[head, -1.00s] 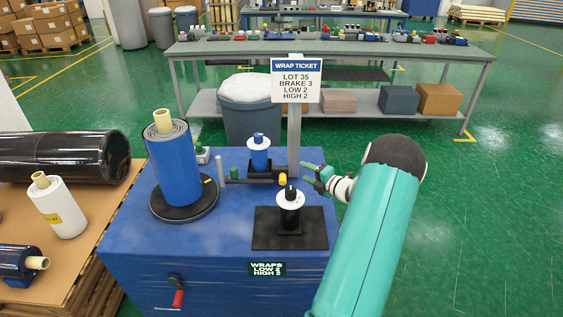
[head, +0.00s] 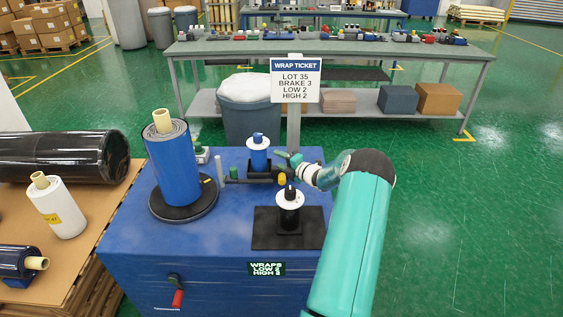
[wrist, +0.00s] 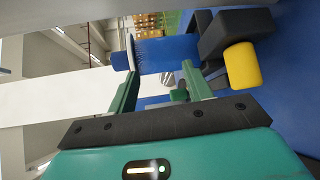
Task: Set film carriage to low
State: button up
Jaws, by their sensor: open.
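The film carriage, as I take it, is the blue film roll (head: 258,160) with a white disc and blue knob on a black block (head: 262,171), upright on the blue machine top (head: 130,229). My gripper (head: 286,159) is just right of it in the head view, its fingers pointing left toward it. In the wrist view the fingers (wrist: 162,88) are apart and empty, with the blue roll (wrist: 168,52) lying beyond and between their tips. I cannot tell whether they touch it. The black block (wrist: 236,34) and a yellow cylinder (wrist: 242,67) are to its right.
A large blue roll (head: 172,165) stands on a black turntable (head: 160,208) to the left. A black post with a white disc (head: 289,197) stands on a dark plate (head: 266,239) in front. A grey ticket post (head: 294,128) rises behind the gripper.

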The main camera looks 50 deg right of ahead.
jog(key=shift+w, duration=0.1)
jog(key=shift+c, duration=0.2)
grip_shut()
dwell(1.1)
jog(key=shift+o, duration=0.2)
grip_release()
jog(key=s+r, duration=0.1)
jog(key=s, duration=1.2)
jog(key=shift+s+a+r, duration=0.35)
jog(key=shift+a+r, duration=0.05)
jog(key=shift+a, duration=0.05)
